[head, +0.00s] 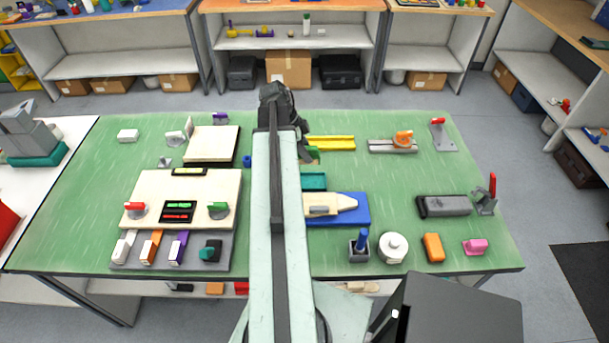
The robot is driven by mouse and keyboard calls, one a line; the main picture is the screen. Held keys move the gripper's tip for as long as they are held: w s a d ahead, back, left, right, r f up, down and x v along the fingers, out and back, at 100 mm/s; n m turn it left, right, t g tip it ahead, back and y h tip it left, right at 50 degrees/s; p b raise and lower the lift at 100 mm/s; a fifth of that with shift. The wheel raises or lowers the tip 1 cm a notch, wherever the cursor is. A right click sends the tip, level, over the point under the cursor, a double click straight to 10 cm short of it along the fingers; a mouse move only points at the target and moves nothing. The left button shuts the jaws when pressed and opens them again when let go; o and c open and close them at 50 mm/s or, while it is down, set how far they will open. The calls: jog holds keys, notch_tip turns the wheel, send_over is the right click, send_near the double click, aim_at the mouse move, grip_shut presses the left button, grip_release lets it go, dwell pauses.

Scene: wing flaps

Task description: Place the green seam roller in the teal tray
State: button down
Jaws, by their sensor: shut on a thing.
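The green seam roller (313,154) shows as a small green piece just below the end of my arm, near the middle of the green table. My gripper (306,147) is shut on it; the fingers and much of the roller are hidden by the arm. The teal tray (315,181) lies a little nearer to me than the roller, just right of my arm. Its left part is hidden behind the arm. I cannot tell how high the roller is above the table.
A yellow channel (331,143) lies right of my gripper. A blue board (352,208) with a cream piece lies in front of the tray. Cream panels (180,198) fill the left side of the table. The green table (385,172) is clear right of the tray.

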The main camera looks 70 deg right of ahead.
notch_tip(320, 180, down, 11)
jog(key=b, duration=1.1)
jog(key=shift+r, duration=0.45)
jog(key=shift+f, duration=0.15)
jog(key=c, duration=1)
grip_release()
jog(key=shift+w+r+p, duration=0.1)
jog(key=shift+r+p, duration=0.25)
jog(key=shift+p, duration=0.1)
jog(key=p+v, duration=1.1)
jog(key=shift+w+a+r, duration=0.1)
jog(key=shift+r, duration=0.25)
jog(key=shift+f, duration=0.15)
